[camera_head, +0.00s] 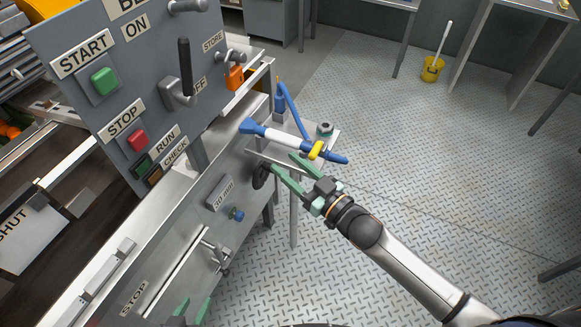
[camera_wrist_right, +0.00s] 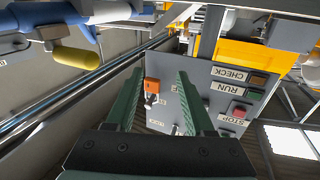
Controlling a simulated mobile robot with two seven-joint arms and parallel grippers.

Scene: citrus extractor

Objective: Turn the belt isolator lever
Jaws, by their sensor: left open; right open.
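The isolator lever (camera_head: 184,70) has a black handle on a grey mount, on the grey control panel (camera_head: 150,62). Its handle stands nearly upright. An ON label (camera_head: 135,25) is to its upper left and a partly hidden OFF label (camera_head: 198,87) to its lower right. My right gripper (camera_head: 281,161) is open and empty, below and right of the lever, beside the machine's side. In the right wrist view its green fingers (camera_wrist_right: 160,75) are apart, with the panel (camera_wrist_right: 185,105) beyond them. My left gripper (camera_head: 196,304) shows only its green fingertips at the bottom edge, apart and away from the lever.
The panel carries green START (camera_head: 104,81) and red STOP (camera_head: 137,140) buttons. Open floor lies to the right.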

